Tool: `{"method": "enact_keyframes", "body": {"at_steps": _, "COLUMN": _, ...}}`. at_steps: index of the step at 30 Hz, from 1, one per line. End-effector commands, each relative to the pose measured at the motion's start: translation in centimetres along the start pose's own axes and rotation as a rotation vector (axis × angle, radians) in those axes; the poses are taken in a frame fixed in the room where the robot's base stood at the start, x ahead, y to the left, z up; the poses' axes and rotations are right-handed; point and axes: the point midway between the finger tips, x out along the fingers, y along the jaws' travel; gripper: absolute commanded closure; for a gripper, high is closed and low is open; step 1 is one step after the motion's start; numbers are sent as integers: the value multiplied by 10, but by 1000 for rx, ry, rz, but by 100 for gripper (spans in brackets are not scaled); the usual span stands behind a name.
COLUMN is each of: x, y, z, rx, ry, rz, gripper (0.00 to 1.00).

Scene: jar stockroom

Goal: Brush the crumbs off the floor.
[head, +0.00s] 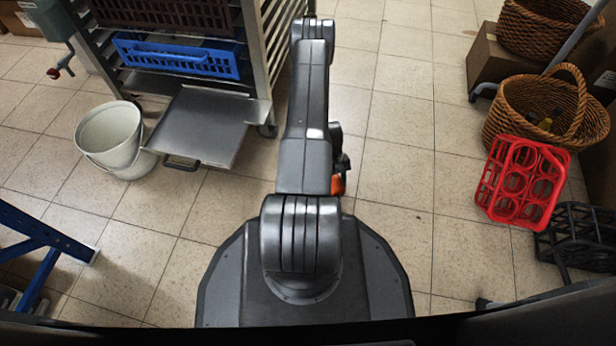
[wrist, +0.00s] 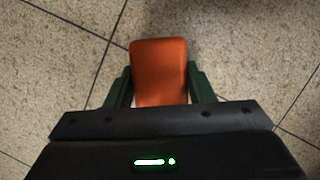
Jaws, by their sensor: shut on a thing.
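My gripper (wrist: 160,80) is shut on an orange object (wrist: 158,68), with one green finger on each side of it in the wrist view. The object is a smooth slab with rounded corners; its underside is hidden, so I cannot tell whether it has bristles. In the head view a small bit of the orange object (head: 338,184) shows beside my arm, and the gripper is mostly hidden. The floor (head: 400,130) is pale speckled tile; I cannot pick out crumbs from the speckles in either view.
A metal rack holds a blue crate (head: 180,60), with a grey tray (head: 205,125) jutting out low. A white bucket (head: 110,135) stands beside it. At right are a wicker basket (head: 500,112), a red bottle carrier (head: 522,180) and a black rack (head: 580,240). Floor between is clear.

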Motion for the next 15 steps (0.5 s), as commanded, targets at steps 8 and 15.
{"method": "enact_keyframes", "body": {"at_steps": 8, "x": -26, "y": -2, "z": 8, "rx": 0, "ry": -1, "rz": 0, "gripper": 73}}
{"method": "enact_keyframes", "body": {"at_steps": 15, "x": -47, "y": -3, "z": 14, "rx": 0, "ry": -2, "rz": -1, "gripper": 73}}
